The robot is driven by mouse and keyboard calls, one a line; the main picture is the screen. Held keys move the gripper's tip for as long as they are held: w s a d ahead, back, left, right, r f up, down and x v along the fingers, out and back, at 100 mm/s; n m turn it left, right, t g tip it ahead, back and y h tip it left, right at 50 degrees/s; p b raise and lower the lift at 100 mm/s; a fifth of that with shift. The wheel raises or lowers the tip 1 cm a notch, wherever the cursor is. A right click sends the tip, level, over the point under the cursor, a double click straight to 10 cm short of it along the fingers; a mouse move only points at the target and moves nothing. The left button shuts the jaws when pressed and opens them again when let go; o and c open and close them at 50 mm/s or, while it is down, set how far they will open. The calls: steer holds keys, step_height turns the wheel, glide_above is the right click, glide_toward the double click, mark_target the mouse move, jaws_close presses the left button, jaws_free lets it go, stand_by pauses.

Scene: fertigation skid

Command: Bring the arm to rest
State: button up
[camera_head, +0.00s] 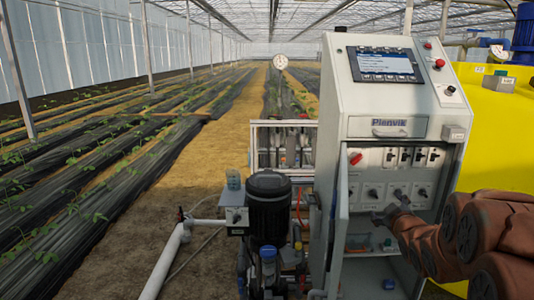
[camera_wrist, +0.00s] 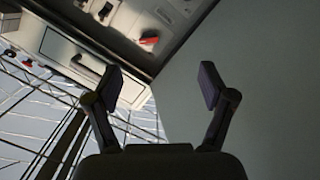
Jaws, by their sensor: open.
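My arm reaches in from the right edge in the head view. My gripper (camera_head: 387,210) is in front of the row of rotary switches (camera_head: 397,191) on the white control cabinet (camera_head: 380,126). From this view I cannot tell whether it touches a switch. In the wrist view my gripper (camera_wrist: 160,84) is open, with its two fingers wide apart and nothing between them. Past the fingers a plain grey surface fills the right side. A red handle (camera_wrist: 149,40) on the panel shows at the top.
The cabinet's narrow door (camera_head: 338,235) stands open left of my gripper. A screen (camera_head: 384,64) and a red button (camera_head: 439,63) sit above. A black-topped pump (camera_head: 269,205) stands left of the cabinet. A yellow tank (camera_head: 495,140) is behind my arm. The soil aisle at left is clear.

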steer(key=s+a+f+m+g, duration=0.3)
steer(key=s+f+g, duration=0.2)
steer(key=s, duration=0.5)
steer(key=s+a+f+m+g, duration=0.25)
steer(key=s+f+g, duration=0.25)
steer(key=s, duration=0.5)
steer(key=s+a+m+g, duration=0.1)
steer(key=s+a+g, duration=0.25)
steer(key=s, duration=0.65)
steer(key=s+a+g+y, duration=0.1)
steer(key=s+a+g, duration=0.25)
steer(key=s, duration=0.65)
steer(key=s+a+m+g, duration=0.15)
steer(key=s+a, duration=0.25)
steer(key=s, duration=0.6)
steer(key=s+p+v, duration=0.2)
steer(key=p+v, duration=1.4)
steer(key=shift+d+r+n+t, duration=0.4)
steer(key=shift+d+r+t, duration=0.1)
steer(key=shift+r, duration=0.1)
